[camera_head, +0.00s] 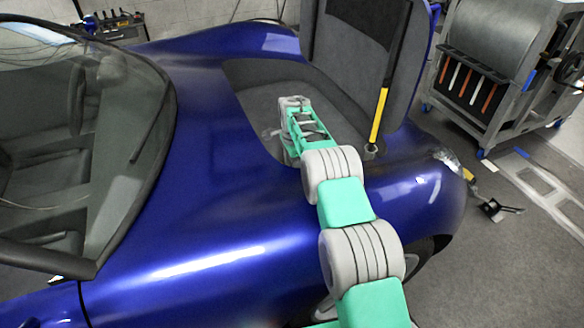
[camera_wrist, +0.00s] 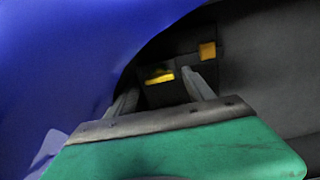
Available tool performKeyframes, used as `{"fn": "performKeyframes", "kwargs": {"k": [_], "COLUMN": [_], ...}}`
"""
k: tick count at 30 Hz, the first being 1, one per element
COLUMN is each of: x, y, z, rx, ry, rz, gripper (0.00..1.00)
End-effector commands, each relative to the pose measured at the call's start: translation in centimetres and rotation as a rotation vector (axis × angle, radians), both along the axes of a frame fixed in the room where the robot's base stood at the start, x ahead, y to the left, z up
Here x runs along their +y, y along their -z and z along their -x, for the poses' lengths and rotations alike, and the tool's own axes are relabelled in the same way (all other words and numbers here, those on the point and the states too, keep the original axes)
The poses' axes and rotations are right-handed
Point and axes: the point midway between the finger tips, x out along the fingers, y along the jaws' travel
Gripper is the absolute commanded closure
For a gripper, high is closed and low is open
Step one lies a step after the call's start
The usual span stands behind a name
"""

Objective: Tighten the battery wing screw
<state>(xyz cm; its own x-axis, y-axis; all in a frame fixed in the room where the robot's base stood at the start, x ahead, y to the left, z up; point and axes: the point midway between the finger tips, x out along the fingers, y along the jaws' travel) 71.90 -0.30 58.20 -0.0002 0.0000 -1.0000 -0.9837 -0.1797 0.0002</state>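In the wrist view, my gripper (camera_wrist: 161,84) has its two grey fingers spread apart, with nothing visibly held between them. Just beyond the fingertips is a dark block (camera_wrist: 180,65), which looks like the battery. A yellow bar (camera_wrist: 159,75) on it shows between the fingertips and may be the wing screw; its shape is unclear in the dim light. A yellow square (camera_wrist: 208,51) sits above and to the right on the same block. I cannot tell whether the fingers touch anything. In the head view the fingers and battery are hidden in the car's compartment.
The blue car's (camera_head: 215,190) body surrounds the open grey compartment (camera_head: 258,88). Its raised lid (camera_head: 345,50) stands behind, with a black and yellow strut (camera_head: 381,110) right of my arm. A grey tool cart (camera_head: 490,80) stands at the right. Blue bodywork (camera_wrist: 70,60) lies close at left in the wrist view.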

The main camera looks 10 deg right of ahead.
Motion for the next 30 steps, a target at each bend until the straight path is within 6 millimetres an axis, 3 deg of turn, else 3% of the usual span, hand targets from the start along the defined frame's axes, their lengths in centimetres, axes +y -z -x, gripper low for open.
{"fn": "performKeyframes", "kwargs": {"k": [8, 18, 21, 30], "x": [0.0, 0.0, 0.0, 0.0], "y": [-0.4, -6.6, -7.6, -7.8], "z": [0.0, 0.0, 0.0, 0.0], "rx": [-0.001, -0.002, 0.000, 0.000], "ry": [-0.001, -0.001, -0.001, -0.001], "rz": [0.000, 0.000, 0.000, 0.000], "gripper": [0.38, 0.38, 0.38, 0.38]}}
